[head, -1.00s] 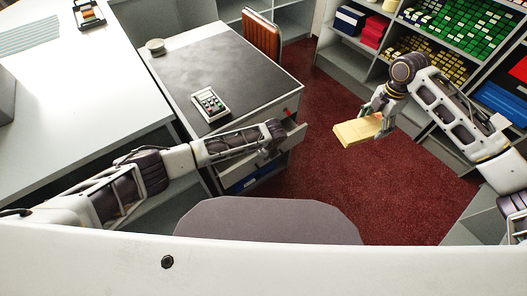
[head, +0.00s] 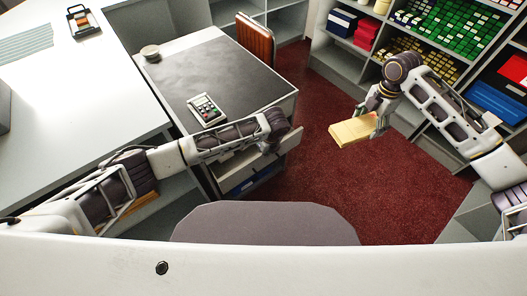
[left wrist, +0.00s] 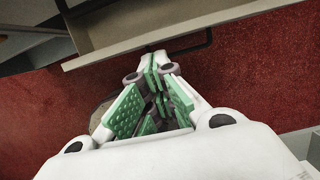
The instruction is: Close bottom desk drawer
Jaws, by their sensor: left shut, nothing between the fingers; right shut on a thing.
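The desk (head: 220,75) with a dark top stands left of centre in the head view. A pale drawer (head: 286,143) sticks out of its near side. Lower down is an opening with blue contents (head: 243,186); my arm hides part of this side. My left gripper is mostly hidden behind its own wrist in the head view. In the left wrist view the left gripper (left wrist: 157,62) is shut and empty, its tips close to the pale edge of an open drawer (left wrist: 175,38); contact is unclear. My right gripper (head: 378,124) is shut on a yellow block (head: 351,131) above the floor.
Red carpet (head: 320,180) is clear between.

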